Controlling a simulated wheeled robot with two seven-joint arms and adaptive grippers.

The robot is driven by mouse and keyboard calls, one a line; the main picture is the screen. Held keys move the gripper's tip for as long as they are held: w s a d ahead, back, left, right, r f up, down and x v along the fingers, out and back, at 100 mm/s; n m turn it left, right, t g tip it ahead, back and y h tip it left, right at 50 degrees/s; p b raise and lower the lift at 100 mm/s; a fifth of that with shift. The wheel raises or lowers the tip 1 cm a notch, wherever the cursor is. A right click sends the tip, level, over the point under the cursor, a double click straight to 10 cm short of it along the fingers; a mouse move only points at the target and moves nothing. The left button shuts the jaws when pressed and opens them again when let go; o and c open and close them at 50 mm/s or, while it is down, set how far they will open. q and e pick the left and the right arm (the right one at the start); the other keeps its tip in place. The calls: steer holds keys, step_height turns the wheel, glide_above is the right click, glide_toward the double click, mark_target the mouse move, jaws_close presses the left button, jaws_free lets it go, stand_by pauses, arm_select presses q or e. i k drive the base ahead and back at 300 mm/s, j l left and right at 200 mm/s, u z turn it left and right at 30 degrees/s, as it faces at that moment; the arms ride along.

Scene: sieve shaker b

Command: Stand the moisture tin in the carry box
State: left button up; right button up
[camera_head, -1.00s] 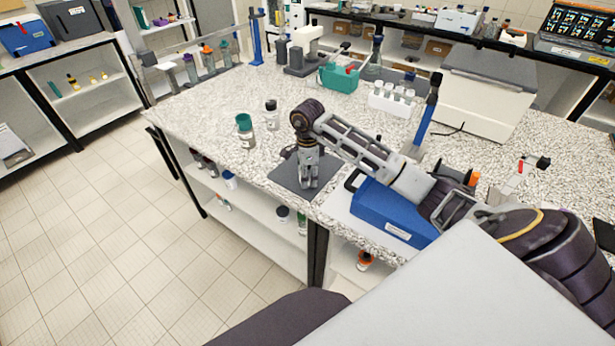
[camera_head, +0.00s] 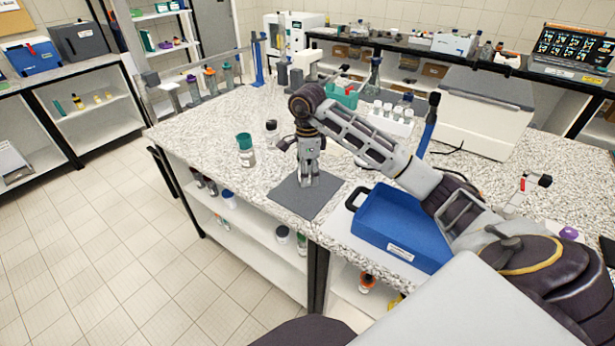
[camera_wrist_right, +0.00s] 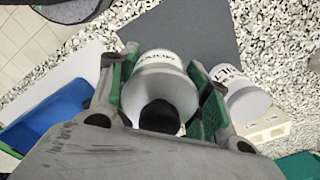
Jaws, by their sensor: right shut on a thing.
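My right gripper (camera_head: 309,180) points down over the dark grey mat (camera_head: 290,200) at the bench's front edge. In the right wrist view its green-padded fingers (camera_wrist_right: 165,105) are shut on a pale grey, round moisture tin (camera_wrist_right: 163,72) with dark lettering that I cannot read surely. In the head view the gripper largely hides the tin. The carry box (camera_head: 400,228) is blue and open-topped, with a black handle and a white label. It stands to the right of the mat, partly behind my right arm. My left gripper is out of view.
A teal-capped jar (camera_head: 246,152) and a smaller jar (camera_head: 272,132) stand left of the gripper. A white rack of vials (camera_head: 390,115) and a green caddy (camera_head: 342,93) stand behind the arm. A white lettered container (camera_wrist_right: 246,102) is close beside the held tin.

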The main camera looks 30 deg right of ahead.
mark_target(386, 223)
steer(key=i+j+z, duration=0.1)
steer(key=z, duration=0.3)
steer(key=j+z, duration=0.4)
steer(key=i+j+z, duration=0.1)
steer(key=z, duration=0.3)
